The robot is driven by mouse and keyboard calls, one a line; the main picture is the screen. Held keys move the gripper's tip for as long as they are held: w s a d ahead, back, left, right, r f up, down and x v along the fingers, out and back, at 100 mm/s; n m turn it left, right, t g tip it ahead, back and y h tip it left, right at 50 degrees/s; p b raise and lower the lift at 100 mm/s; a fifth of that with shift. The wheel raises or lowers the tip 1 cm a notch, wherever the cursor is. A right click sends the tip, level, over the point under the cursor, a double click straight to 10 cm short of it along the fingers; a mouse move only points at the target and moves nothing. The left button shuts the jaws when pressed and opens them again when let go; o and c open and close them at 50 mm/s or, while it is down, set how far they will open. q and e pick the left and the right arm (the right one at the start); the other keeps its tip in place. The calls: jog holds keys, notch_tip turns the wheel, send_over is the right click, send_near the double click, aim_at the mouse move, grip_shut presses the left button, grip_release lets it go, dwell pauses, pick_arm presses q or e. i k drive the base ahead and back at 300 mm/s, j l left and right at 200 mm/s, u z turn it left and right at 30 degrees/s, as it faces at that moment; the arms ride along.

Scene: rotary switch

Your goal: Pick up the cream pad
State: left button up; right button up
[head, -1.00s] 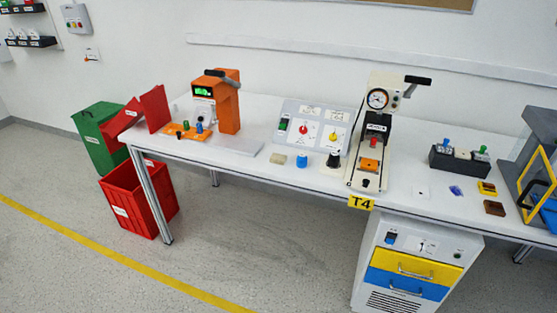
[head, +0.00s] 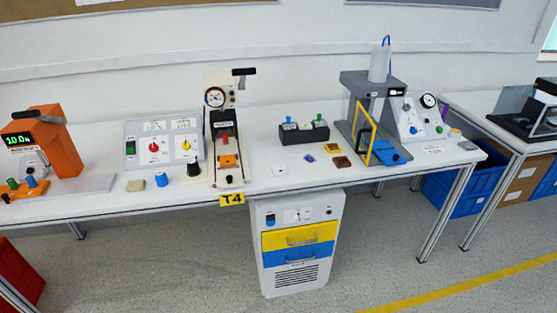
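A small cream block (head: 136,185), which looks like the cream pad, lies on the white table (head: 105,203) near its front edge. It is left of a blue knob-like piece (head: 162,180) and in front of the grey switch panel (head: 165,146). Nothing covers it. Neither of my grippers shows in the head view.
An orange device (head: 55,145) stands left of the pad, and a black knob (head: 194,168) and a gauge press (head: 216,97) stand to the right. Further right are a dark rack (head: 304,135) and a grey frame press (head: 372,85). A drawer cabinet (head: 297,275) stands under the table.

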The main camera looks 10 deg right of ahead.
aim_at(136, 186)
jog(key=i+j+z, duration=0.2)
jog(key=j, duration=0.15)
jog(key=i+j+z, duration=0.2)
jog(key=j, duration=0.15)
jog(key=j+z, duration=0.2)
jog(key=j, duration=0.15)
jog(key=i+j+z, duration=0.2)
jog(key=j, duration=0.2)
